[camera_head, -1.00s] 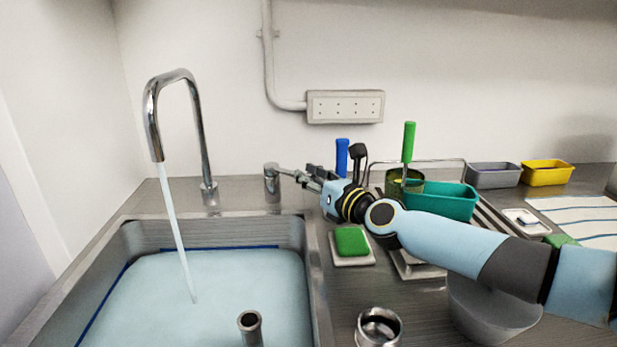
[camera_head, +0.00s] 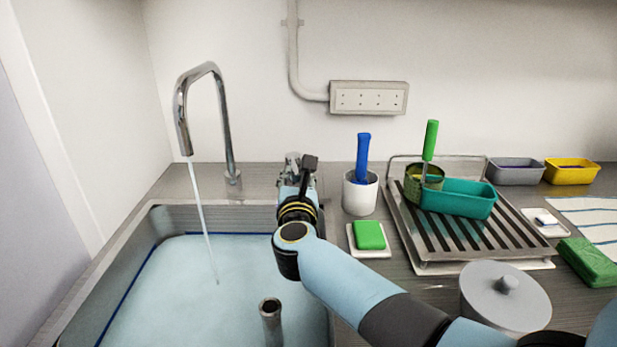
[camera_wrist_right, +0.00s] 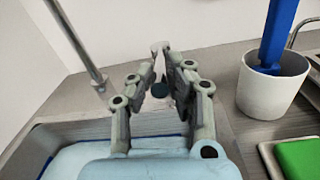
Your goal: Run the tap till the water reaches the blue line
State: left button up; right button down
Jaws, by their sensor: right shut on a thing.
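The chrome tap (camera_head: 222,115) stands behind the sink, and a thin water stream (camera_head: 203,220) falls from its spout. The water (camera_head: 190,290) in the sink lies just under the blue line (camera_head: 125,282), which shows as a narrow strip on the walls. My right gripper (camera_head: 293,168) is at the tap's valve (camera_head: 291,157), right of the spout, and hides most of its lever. My left gripper is not in view.
An upright pipe (camera_head: 270,318) stands in the sink. Right of my gripper are a white cup (camera_head: 360,197) with a blue-handled tool, a green sponge (camera_head: 369,235), and a drying rack (camera_head: 420,245) with a teal tub (camera_head: 460,199). A lidded grey pot (camera_head: 507,297) stands nearer.

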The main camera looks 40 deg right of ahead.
jog(key=shift+w+a+m+g+h+b, duration=0.4)
jog(key=shift+a+m+g+h+b, duration=0.1)
jog(key=shift+a+h+b, duration=0.1)
jog(key=c, duration=1.3)
grip_release()
notch_tip(320, 180, up, 10)
